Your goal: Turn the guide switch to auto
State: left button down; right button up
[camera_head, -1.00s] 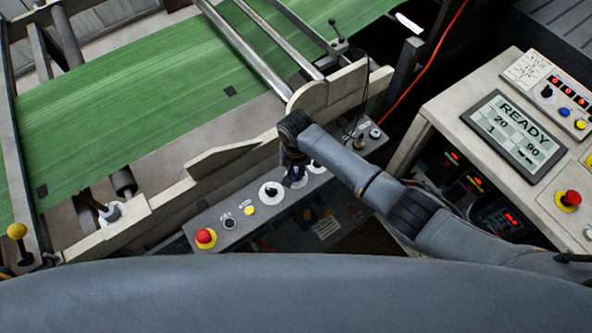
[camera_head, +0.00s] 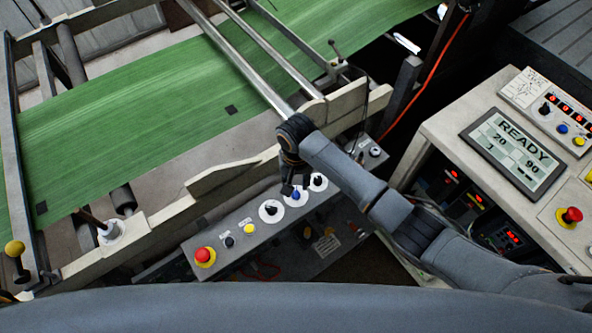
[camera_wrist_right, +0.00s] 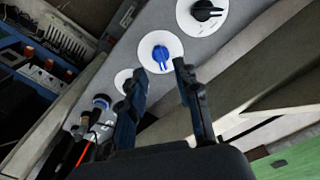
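A grey control panel (camera_head: 240,259) carries three white round dials in a row. One has a black knob (camera_head: 271,210), the middle one a blue knob (camera_head: 297,197), the third a black knob (camera_head: 318,181). I cannot read which one is the guide switch. My right gripper (camera_head: 290,190) hangs just above the blue knob, partly covering its dial. In the right wrist view the gripper (camera_wrist_right: 158,82) is open and empty, its fingers apart. The blue knob (camera_wrist_right: 161,56) lies beyond the fingertips, and a black knob (camera_wrist_right: 206,11) is farther up. My left gripper is out of view.
A red stop button (camera_head: 204,256) and a yellow button (camera_head: 249,228) sit at the panel's left end. A cream machine frame (camera_head: 225,168) runs behind, by the green web (camera_head: 130,120). A console with a READY screen (camera_head: 516,150) stands at right.

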aim_at(296, 193)
notch_tip(296, 193, up, 7)
dwell(0.3)
dwell(0.4)
